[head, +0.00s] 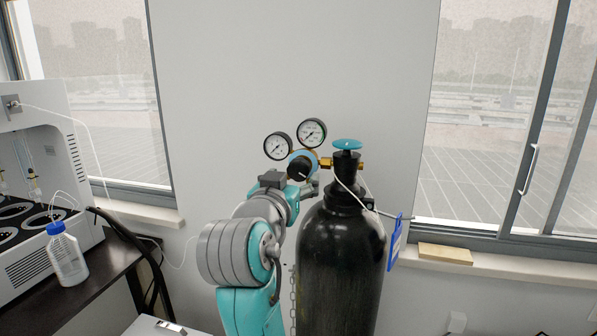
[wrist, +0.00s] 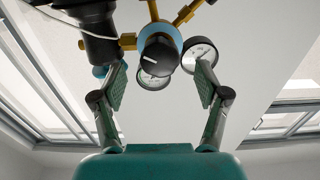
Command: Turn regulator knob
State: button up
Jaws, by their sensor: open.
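The regulator knob is a black round knob with a white mark, on a blue and brass regulator body. It shows in the wrist view (wrist: 159,58) ahead of and between my fingers, and in the head view (head: 299,168) just above my wrist. My gripper (wrist: 161,78) is open, with its two fingers apart on either side of the knob's line; I cannot tell any contact. In the head view my gripper is mostly hidden behind my own arm. Two round gauges (head: 279,146) (head: 312,132) sit above the knob. The black gas cylinder (head: 340,262) stands upright to the right of my arm.
A teal valve handwheel (head: 347,144) tops the cylinder. A thin white hose (head: 350,190) and a blue tag (head: 394,243) hang beside it. At left are a dark bench (head: 65,300), a blue-capped bottle (head: 66,256) and a white machine (head: 45,190). The wall above the gauges is clear.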

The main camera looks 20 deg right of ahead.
aim_at(297, 173)
jog(key=shift+x, duration=2.4)
jog(key=c, duration=1.2)
